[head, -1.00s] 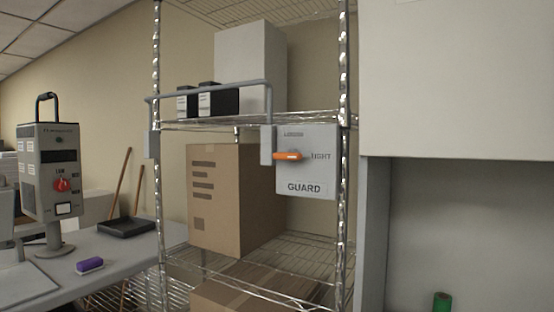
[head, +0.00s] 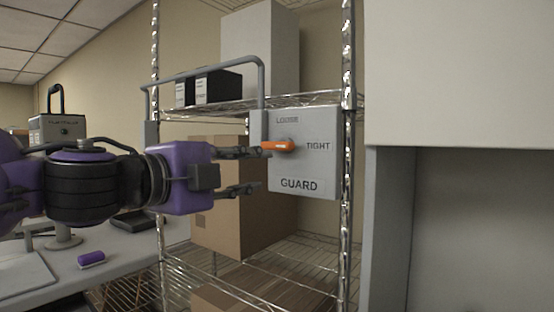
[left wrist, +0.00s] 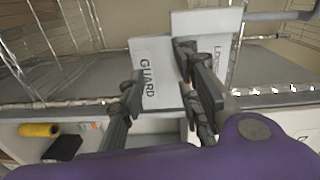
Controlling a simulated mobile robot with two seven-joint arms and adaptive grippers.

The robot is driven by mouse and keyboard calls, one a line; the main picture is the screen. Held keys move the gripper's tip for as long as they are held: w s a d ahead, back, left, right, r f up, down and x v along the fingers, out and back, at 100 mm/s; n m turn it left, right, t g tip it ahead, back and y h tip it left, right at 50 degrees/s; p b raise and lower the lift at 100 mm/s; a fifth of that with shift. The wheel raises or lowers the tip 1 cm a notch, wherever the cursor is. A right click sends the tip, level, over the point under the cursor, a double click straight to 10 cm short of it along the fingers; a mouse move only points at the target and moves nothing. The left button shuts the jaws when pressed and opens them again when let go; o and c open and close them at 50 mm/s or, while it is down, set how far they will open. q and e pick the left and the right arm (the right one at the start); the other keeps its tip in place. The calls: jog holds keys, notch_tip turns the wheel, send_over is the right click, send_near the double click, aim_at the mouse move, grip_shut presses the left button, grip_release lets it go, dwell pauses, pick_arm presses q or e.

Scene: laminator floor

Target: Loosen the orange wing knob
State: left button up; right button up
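The orange wing knob (head: 278,146) lies level on the grey panel (head: 302,165), which is marked LOOSE above, TIGHT to the right and GUARD below. My left gripper (head: 254,170) is open and empty, its fingers pointing right at the panel's left side. Its upper finger is near the knob's left end in the picture; I cannot tell whether they touch. In the left wrist view the open left gripper (left wrist: 160,60) is in front of the GUARD panel (left wrist: 157,78), and the knob is hidden. My right gripper is not in view.
A grey bent guard bar (head: 205,70) runs across the wire rack beside the panel. A cardboard box (head: 270,215) stands on the shelf behind. A grey cabinet (head: 455,75) closes off the right. A bench (head: 120,262) with a purple object (head: 91,259) is at lower left.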

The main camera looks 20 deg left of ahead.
aim_at(272, 149)
pick_arm(q)
jog(key=shift+m+t, duration=0.3)
jog(key=shift+m, duration=0.2)
jog(key=r, duration=0.1)
jog(key=s+d+r, duration=0.1)
jog(key=r, duration=0.1)
jog(key=shift+s+d+r+b, duration=0.15)
jog(key=shift+d+r+b, duration=0.1)
jog(key=shift+r+b, duration=0.1)
jog(key=b+x, duration=0.2)
jog(key=x, duration=0.3)
jog(key=shift+w+d+f+b, duration=0.1)
jog(key=shift+w+b, duration=0.25)
jog(key=shift+w+d+r, duration=0.25)
jog(key=shift+w, duration=0.3)
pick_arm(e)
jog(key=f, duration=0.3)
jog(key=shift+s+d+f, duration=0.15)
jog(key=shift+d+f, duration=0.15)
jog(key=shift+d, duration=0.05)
pick_arm(q)
jog(key=shift+c, duration=0.3)
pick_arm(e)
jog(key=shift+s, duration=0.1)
